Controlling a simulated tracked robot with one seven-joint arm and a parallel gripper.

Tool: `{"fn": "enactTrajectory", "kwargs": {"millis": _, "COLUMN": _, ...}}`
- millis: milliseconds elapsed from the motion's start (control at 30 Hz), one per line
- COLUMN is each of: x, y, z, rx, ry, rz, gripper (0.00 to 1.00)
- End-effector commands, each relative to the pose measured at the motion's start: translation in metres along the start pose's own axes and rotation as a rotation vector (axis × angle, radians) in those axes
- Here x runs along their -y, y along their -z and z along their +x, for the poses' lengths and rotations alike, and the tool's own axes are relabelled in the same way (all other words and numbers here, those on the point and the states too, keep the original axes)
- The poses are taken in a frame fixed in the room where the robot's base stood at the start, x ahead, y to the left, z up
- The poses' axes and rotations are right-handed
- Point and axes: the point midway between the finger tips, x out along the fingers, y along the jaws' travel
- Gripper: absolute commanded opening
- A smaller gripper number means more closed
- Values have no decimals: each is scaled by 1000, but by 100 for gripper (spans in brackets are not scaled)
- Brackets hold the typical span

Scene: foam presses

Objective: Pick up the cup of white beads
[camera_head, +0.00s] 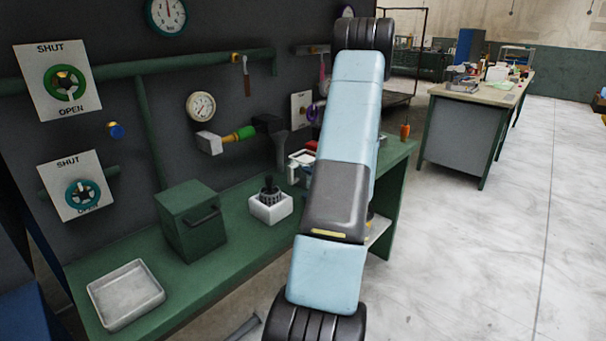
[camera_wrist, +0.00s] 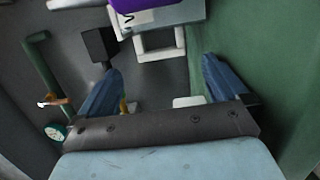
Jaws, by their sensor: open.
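My gripper (camera_wrist: 165,88) shows in the wrist view with its two blue fingers spread wide apart and nothing between them. In the head view my arm stands in front of the green bench and hides the gripper and part of the bench top. I cannot make out a cup of white beads in either view. The green bench (camera_head: 232,240) runs along the dark wall panel.
On the bench are a grey tray (camera_head: 126,296), a green box with a handle (camera_head: 190,228) and a white block with a black knob (camera_head: 269,208). Valves and gauges line the wall. A second cluttered table (camera_head: 460,92) stands at the back right. The floor right is clear.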

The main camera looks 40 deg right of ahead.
Motion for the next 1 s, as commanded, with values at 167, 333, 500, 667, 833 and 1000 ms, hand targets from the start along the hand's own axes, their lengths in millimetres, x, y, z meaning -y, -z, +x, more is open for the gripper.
{"fn": "enactTrajectory", "kwargs": {"millis": 167, "x": 2, "y": 0, "z": 19, "rx": -2, "ry": -2, "rz": -2, "gripper": 100}}
{"fn": "enactTrajectory", "kwargs": {"millis": 333, "x": 2, "y": 0, "z": 26, "rx": 0, "ry": 0, "rz": 0, "gripper": 100}}
{"fn": "enactTrajectory", "kwargs": {"millis": 500, "x": 2, "y": 0, "z": 38, "rx": -1, "ry": -2, "rz": -1, "gripper": 100}}
{"fn": "enactTrajectory", "kwargs": {"millis": 667, "x": 2, "y": 0, "z": 60, "rx": -2, "ry": -2, "rz": -1, "gripper": 100}}
{"fn": "enactTrajectory", "kwargs": {"millis": 833, "x": 1, "y": 0, "z": 75, "rx": 0, "ry": -1, "rz": 0, "gripper": 100}}
{"fn": "enactTrajectory", "kwargs": {"millis": 1000, "x": 1, "y": -1, "z": 75, "rx": 0, "ry": -1, "rz": 0, "gripper": 100}}
